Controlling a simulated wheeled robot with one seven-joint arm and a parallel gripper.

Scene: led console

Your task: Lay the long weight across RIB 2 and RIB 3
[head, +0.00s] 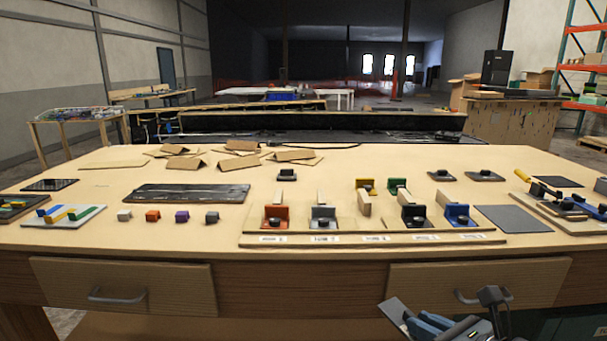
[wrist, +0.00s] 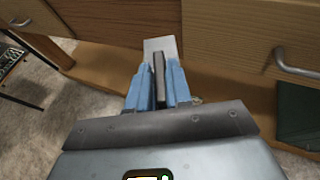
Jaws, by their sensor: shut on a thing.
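My gripper (head: 425,326) is low in front of the table, before the right drawer. In the wrist view its blue fingers (wrist: 157,85) are shut on a narrow dark bar with a light grey flat piece (wrist: 160,46) beyond it; I take this as the long weight. Its grey end (head: 394,314) also shows in the head view. The fingers hide part of it. A wooden fixture board (head: 375,239) at the table's front edge holds a row of stations with wooden pieces and coloured clamps, including orange (head: 275,216) and blue (head: 457,214). Its labels are too small to read, so I cannot tell RIB 2 from RIB 3.
Small coloured blocks (head: 153,216) and a dark panel (head: 190,193) lie left of the board. A grey mat (head: 513,218) lies to its right. Folded cardboard pieces (head: 240,155) lie behind. The drawer handle (wrist: 298,66) is close right of my gripper.

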